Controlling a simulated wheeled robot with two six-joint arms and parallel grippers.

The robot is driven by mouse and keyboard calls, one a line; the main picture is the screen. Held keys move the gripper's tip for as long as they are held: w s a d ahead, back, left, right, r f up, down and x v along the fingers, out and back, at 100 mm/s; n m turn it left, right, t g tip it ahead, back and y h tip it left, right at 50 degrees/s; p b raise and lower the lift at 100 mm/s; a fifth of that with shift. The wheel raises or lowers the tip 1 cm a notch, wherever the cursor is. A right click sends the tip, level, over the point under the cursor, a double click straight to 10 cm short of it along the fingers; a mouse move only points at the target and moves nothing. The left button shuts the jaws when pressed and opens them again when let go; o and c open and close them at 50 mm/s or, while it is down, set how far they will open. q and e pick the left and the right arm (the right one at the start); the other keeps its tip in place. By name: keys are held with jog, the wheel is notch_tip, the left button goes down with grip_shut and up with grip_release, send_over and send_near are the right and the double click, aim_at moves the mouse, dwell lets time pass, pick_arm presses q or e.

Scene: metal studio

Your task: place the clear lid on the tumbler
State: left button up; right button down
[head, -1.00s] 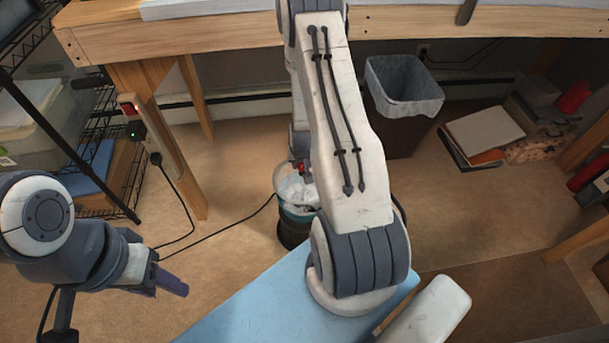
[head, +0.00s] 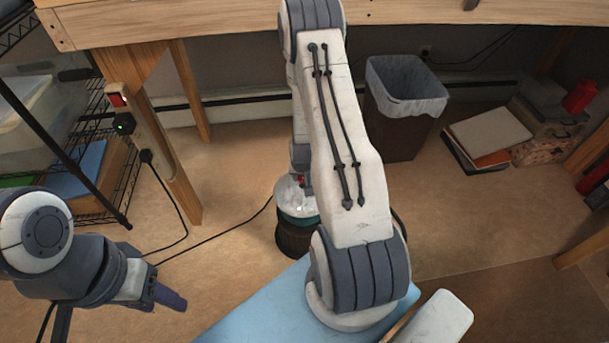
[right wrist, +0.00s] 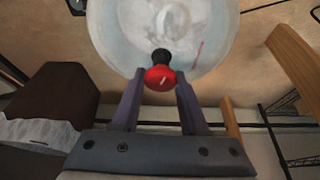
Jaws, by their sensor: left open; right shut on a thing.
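The clear lid (head: 290,194) is a pale round translucent disc with a red knob (right wrist: 160,78) on a short black stem. My right gripper (right wrist: 158,85) is shut on this knob; in the head view my right arm mostly hides the gripper. Beneath the lid, a teal band (head: 296,218) shows, likely the tumbler, above a dark round base (head: 293,239). The lid appears over it or at its rim; I cannot tell whether they touch. In the right wrist view the lid hides what lies behind it. My left gripper (head: 168,298) is open and empty, low at left.
A wooden workbench (head: 210,24) crosses the back. A lined waste bin (head: 405,90) stands beneath it, with books (head: 487,135) to its right. A wire shelf (head: 105,160) stands at left. A black cable (head: 215,236) runs over the floor. A light blue surface (head: 265,310) lies in front.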

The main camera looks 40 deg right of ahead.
jog(key=shift+f, duration=0.45)
dwell(0.4)
jog(key=shift+c, duration=1.7)
grip_release()
jog(key=p+v, duration=0.3)
jog(key=v, duration=0.7)
jog(key=shift+r+p, duration=0.2)
jog(key=shift+p, duration=0.2)
